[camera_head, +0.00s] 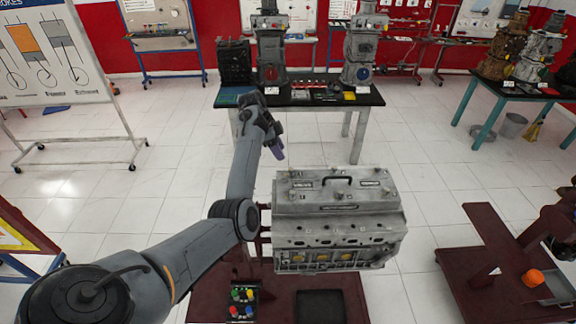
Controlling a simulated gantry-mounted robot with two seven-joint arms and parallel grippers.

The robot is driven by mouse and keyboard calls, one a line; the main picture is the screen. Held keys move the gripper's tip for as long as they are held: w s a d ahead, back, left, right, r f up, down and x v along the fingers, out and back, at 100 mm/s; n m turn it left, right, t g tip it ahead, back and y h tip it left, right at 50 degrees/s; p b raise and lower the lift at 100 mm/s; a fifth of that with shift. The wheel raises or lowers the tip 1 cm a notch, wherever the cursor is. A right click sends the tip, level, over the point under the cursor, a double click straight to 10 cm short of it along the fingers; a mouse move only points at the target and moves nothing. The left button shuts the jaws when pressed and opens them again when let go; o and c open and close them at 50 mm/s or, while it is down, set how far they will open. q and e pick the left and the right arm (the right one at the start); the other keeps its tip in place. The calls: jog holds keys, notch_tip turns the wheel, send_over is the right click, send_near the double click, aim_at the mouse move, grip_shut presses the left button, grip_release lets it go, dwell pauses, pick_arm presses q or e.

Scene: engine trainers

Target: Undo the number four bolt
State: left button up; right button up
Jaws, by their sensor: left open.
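The grey engine (340,232) sits in the middle of the view, with a flat cover (322,199) on top. The cover carries a dark handle, labels and several small bolts; no bolt number is legible. My left gripper (278,146) is open, above and beyond the cover's far left corner, and points down. A purple part shows at its tip; I cannot tell whether it is a finger or something else. It looks apart from the engine. My right gripper is not in view.
The engine is by a dark red stand (200,301) bearing a box of coloured knobs (242,300) and a black tray (319,305). A workbench (372,97) with engine parts stands behind. Another red stand (470,262) is at right. Tiled floor lies free between them.

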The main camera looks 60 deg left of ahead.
aim_at(290, 169)
pick_arm(q)
jog(key=p+x, duration=0.1)
jog(key=x, duration=0.6)
jog(key=shift+f+p, duration=0.3)
jog(key=shift+p, duration=0.05)
jog(key=shift+w+d+f, duration=0.2)
jog(key=shift+f, duration=0.4)
grip_shut()
